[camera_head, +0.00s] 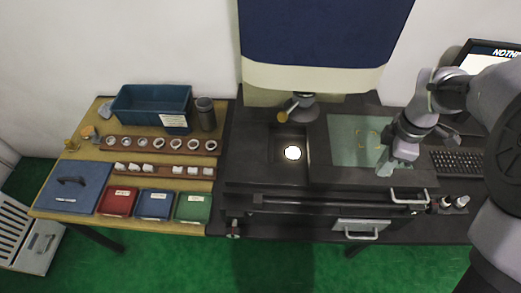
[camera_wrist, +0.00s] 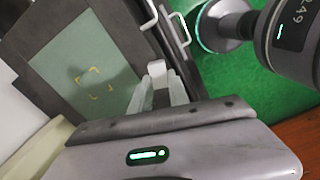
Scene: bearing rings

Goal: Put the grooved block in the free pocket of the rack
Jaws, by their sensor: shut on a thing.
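My gripper (camera_head: 386,168) is over the right part of the dark machine bed, near the right edge of the green glass plate. In the wrist view, my gripper (camera_wrist: 158,88) is shut on a small pale grooved block (camera_wrist: 157,70) held between the fingertips. Its groove is too small to make out. In the head view the block is not clear against the fingers. The wooden rack (camera_head: 108,169) with a row of small white blocks lies on the wooden table at the left. I cannot tell which of its pockets is free.
The glass plate (camera_head: 345,130) bears yellow corner marks. A second rack (camera_head: 170,144) holds several rings. A blue bin (camera_head: 130,103), a dark cylinder (camera_head: 206,115) and red (camera_head: 118,202), blue (camera_head: 155,204) and green (camera_head: 193,207) boxes stand around.

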